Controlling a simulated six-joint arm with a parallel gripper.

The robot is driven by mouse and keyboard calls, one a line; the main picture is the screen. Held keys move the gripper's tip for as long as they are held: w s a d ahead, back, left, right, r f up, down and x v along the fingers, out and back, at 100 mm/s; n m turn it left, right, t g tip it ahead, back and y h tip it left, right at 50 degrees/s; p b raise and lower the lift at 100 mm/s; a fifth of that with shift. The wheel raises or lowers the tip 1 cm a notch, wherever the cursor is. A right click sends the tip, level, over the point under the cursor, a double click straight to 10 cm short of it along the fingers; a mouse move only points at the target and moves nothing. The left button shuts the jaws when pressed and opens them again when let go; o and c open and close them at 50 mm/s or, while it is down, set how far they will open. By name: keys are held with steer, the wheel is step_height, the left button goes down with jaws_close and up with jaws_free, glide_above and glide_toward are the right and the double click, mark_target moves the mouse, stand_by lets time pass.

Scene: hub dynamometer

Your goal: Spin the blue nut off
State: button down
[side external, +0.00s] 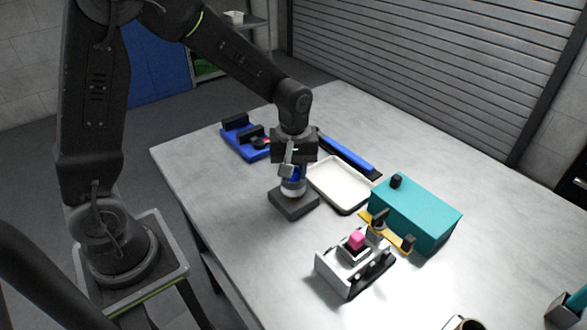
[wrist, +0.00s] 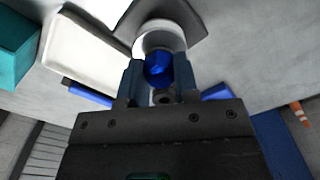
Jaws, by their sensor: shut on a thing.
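The blue nut (wrist: 158,68) sits between the two fingers of my gripper (wrist: 160,82) in the wrist view, and the fingers are shut on it. Below it is a round white hub (wrist: 172,36) on a dark square base (side external: 293,203). In the side view my gripper (side external: 292,172) points down over the hub, and a bit of the blue nut (side external: 295,174) shows between the fingers. I cannot tell whether the nut is still threaded on the hub.
A white tray (side external: 341,201) lies just right of the hub base. The table's front left is clear.

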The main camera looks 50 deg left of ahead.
steer(key=n, duration=0.9)
steer(key=shift+r+n, duration=0.1)
steer(key=shift+n, duration=0.2)
steer(key=n, duration=0.9)
steer(key=c, duration=1)
jaws_free()
